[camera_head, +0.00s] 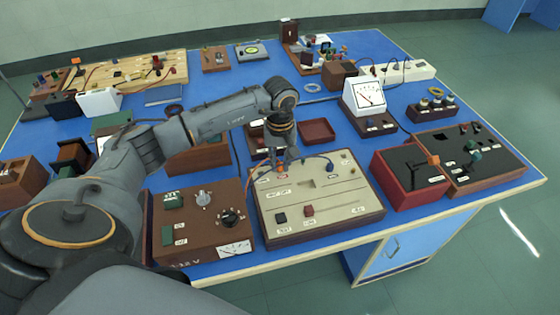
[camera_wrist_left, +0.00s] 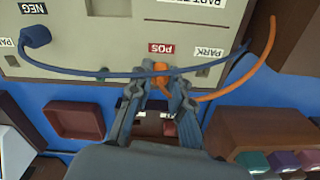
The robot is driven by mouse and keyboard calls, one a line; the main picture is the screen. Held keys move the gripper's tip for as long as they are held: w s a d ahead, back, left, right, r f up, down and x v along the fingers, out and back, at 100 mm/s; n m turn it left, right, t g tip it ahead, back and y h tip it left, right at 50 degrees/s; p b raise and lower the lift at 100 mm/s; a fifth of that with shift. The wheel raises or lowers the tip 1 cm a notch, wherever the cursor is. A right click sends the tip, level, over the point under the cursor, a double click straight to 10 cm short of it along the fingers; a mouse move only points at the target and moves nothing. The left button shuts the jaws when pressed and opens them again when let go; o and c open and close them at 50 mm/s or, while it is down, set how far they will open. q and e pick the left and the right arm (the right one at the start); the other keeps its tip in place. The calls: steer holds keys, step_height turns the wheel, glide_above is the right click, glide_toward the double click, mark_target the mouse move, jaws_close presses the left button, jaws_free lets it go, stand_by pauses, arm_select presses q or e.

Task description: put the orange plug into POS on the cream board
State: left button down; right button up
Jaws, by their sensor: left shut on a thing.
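The cream board (camera_head: 340,210) lies on the blue bench, in a brown frame, with printed labels and small switches. My left gripper (camera_head: 280,165) points down over its far edge. In the left wrist view the gripper (camera_wrist_left: 160,78) is shut on the orange plug (camera_wrist_left: 161,67), right beside the red POS label (camera_wrist_left: 161,48). An orange lead curves away from the plug. The POS hole is hidden, and I cannot tell whether the plug is in it or just above. A blue plug (camera_wrist_left: 36,36) stands by the NEG label (camera_wrist_left: 34,8). My right gripper is not in view.
The blue lead (camera_wrist_left: 100,73) crosses the board close to my fingers. A brown box with knobs (camera_head: 200,220) stands left of the board, and a red-sided box (camera_head: 405,175) stands right. A meter (camera_head: 368,97) and a dark red tray (camera_head: 317,131) are behind.

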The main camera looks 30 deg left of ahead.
arm_select(q)
steer(key=c, duration=1.1)
jaws_free()
steer(key=shift+c, duration=0.2)
steer(key=shift+r, duration=0.1)
step_height(320, 180, up, 12)
